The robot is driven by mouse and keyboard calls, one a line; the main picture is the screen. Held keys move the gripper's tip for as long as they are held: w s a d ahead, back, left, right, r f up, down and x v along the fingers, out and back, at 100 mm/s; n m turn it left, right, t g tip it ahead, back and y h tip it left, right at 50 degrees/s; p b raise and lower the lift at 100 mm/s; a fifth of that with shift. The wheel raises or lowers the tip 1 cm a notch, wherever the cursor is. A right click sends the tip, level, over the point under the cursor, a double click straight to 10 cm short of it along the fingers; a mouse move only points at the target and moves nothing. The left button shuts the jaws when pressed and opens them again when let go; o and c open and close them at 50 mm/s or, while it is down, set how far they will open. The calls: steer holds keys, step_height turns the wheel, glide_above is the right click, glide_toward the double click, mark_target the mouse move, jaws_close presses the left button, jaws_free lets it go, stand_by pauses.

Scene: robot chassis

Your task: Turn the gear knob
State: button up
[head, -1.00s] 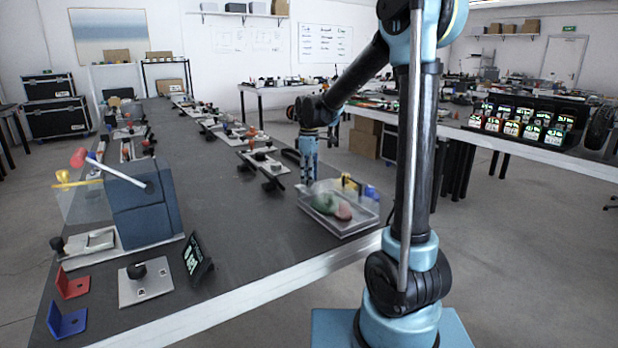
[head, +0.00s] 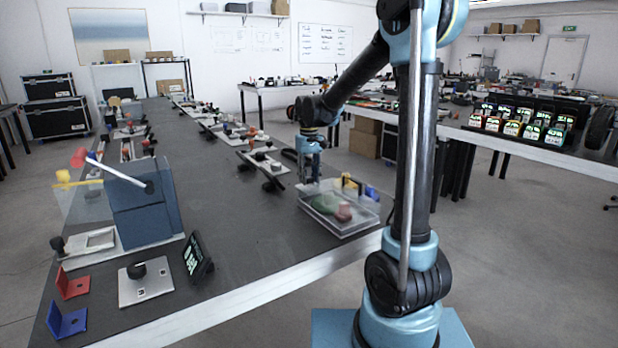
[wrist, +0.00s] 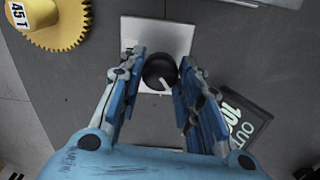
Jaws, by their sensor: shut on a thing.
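The gear knob (wrist: 160,71) is round and black with a pale pointer line, on a light square plate (wrist: 158,32) in the wrist view. My gripper (wrist: 161,80) has its two blue fingers on either side of the knob, shut on it. The pointer slants toward the lower right. In the head view my gripper (head: 309,180) points down at the bench behind a clear box (head: 340,225); the knob in its grip is hidden there.
A dark display (wrist: 244,117) stands right of the plate, and a yellow gear marked 45 T (wrist: 55,25) lies upper left. The middle of the bench (head: 235,225) is clear.

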mark_target(309, 177)
steer(key=m, duration=0.7)
steer(key=shift+w, duration=0.1)
steer(key=shift+m, duration=0.3)
stand_by(0.3)
steer(key=o, duration=1)
steer(key=shift+o, duration=0.2)
step_height(309, 177, up, 12)
